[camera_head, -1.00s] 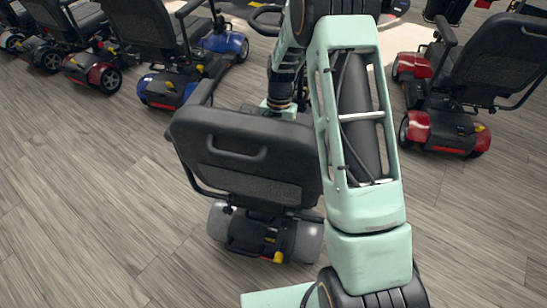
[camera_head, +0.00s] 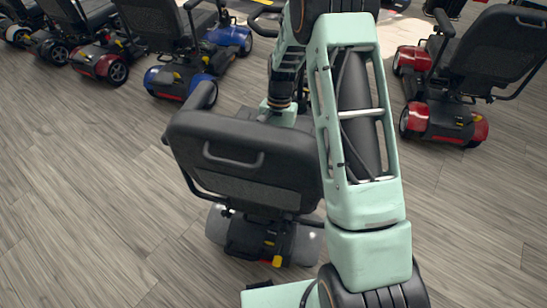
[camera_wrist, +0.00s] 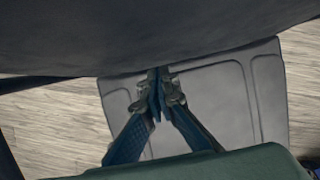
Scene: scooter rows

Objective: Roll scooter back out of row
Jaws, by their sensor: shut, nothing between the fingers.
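A grey scooter with a black seat (camera_head: 240,165) stands close in front of me in the body camera view, its back toward me. Its grey rear body (camera_head: 308,245) shows below the seat. My arm reaches over its right side and hides much of its front. In the wrist view my gripper (camera_wrist: 158,95) is shut and empty, its fingertips together by the edge of a dark surface (camera_wrist: 150,38). A grey panel (camera_wrist: 225,95) lies below and beyond the fingers. I cannot tell whether the fingertips touch the dark surface.
A row of scooters stands at the upper left, including a blue one (camera_head: 166,84) and a red one (camera_head: 92,62). Another red scooter (camera_head: 430,121) stands at the right. Wood-look floor (camera_head: 90,210) is clear at the lower left.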

